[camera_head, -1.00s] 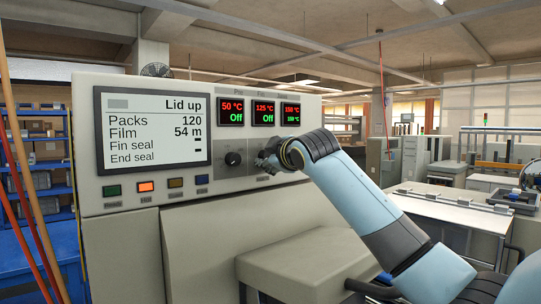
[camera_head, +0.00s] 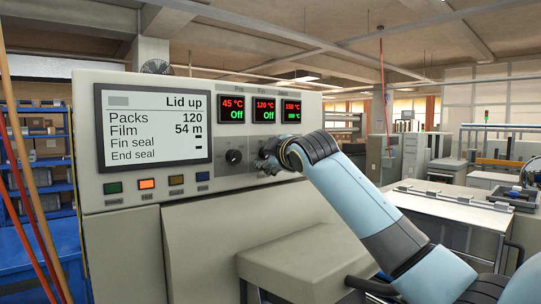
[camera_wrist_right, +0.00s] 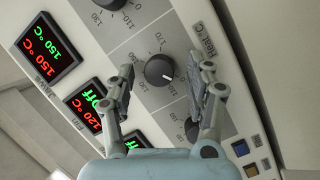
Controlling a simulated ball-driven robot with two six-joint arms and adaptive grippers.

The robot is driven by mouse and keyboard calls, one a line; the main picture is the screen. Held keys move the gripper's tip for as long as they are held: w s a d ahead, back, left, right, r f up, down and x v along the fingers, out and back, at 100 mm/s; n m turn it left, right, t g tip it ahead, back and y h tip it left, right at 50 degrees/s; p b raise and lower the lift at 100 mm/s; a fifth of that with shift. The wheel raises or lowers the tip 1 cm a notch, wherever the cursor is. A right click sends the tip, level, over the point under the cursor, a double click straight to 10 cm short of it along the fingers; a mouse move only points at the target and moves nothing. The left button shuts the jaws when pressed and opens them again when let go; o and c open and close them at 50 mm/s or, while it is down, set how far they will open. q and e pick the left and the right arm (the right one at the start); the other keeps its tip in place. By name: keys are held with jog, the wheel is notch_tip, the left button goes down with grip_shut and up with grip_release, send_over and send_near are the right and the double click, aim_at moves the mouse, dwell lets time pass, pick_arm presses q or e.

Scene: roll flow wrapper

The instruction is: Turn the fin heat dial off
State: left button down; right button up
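The fin heat dial (camera_wrist_right: 159,69) is a dark round knob with a white pointer line on a grey scale plate. In the right wrist view it sits between the two fingers of my right gripper (camera_wrist_right: 166,70), with a gap visible on each side. The gripper is open. In the head view my right gripper (camera_head: 267,158) is at the panel and hides this dial. The fin display (camera_head: 265,110) reads 120 °C in red and Off in green; it also shows in the right wrist view (camera_wrist_right: 90,106). My left gripper is not in view.
The pre dial (camera_head: 233,157) is left of my right gripper. The pre display (camera_head: 232,110) reads 45 °C and Off; the jaws display (camera_head: 291,109) reads 150 °C. A screen (camera_head: 154,128) says Lid up. Coloured buttons (camera_head: 147,184) line the panel below it.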

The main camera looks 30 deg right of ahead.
jog(key=v, duration=1.2)
dwell(0.5)
